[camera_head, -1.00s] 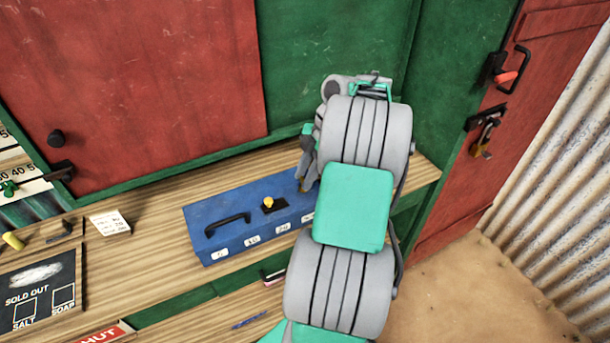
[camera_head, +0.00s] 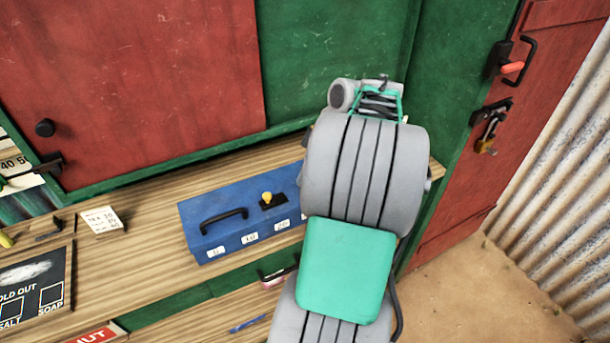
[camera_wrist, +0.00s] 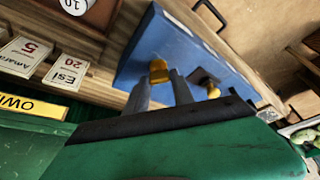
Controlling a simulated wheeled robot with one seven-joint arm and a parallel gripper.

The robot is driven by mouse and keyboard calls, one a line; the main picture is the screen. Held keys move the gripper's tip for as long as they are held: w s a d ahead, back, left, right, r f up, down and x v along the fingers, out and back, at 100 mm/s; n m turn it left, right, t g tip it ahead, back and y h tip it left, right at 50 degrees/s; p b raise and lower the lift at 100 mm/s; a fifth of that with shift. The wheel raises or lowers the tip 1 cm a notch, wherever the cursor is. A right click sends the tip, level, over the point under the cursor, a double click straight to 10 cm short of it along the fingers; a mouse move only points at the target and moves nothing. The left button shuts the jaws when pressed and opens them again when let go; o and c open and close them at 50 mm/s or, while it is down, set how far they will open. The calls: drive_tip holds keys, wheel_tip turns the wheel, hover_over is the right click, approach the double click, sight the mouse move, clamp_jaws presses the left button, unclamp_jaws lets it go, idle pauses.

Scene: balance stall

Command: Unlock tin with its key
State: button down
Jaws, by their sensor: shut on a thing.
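The blue tin (camera_head: 245,222) stands on the wooden counter, with a black handle and a yellow knob (camera_head: 267,197) on a black plate on top. In the wrist view the tin (camera_wrist: 160,45) lies beyond my gripper (camera_wrist: 159,80), and the yellow knob shows right of the fingers. My gripper is shut on a small brass-yellow piece, seemingly the key (camera_wrist: 158,70), held between the fingertips. It is close to the tin, but I cannot tell whether it is in a lock. In the head view my arm hides the gripper, the key and the tin's right end.
Price cards (camera_wrist: 65,72) and a white card (camera_head: 102,220) lie on the counter (camera_head: 140,262). A chalkboard (camera_head: 35,290) is at the left. A padlock (camera_head: 487,140) hangs on the red door at right.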

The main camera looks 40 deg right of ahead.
drive_tip(key=m+h+b, duration=0.1)
drive_tip(key=m, duration=0.1)
drive_tip(key=m+b, duration=0.1)
drive_tip(key=m, duration=0.1)
drive_tip(key=shift+a+f+m+t+h, duration=0.1)
drive_tip(key=shift+a+m+t+h, duration=0.05)
drive_tip(key=shift+m+t+h, duration=0.2)
drive_tip(key=m+h+b, duration=0.2)
drive_tip(key=m, duration=0.2)
drive_tip(key=shift+a+m, duration=0.1)
drive_tip(key=shift+m, duration=0.25)
drive_tip(key=c, duration=1.1)
unclamp_jaws()
drive_tip(key=v, duration=0.8)
drive_tip(key=shift+w, duration=0.15)
drive_tip(key=shift+a, duration=0.1)
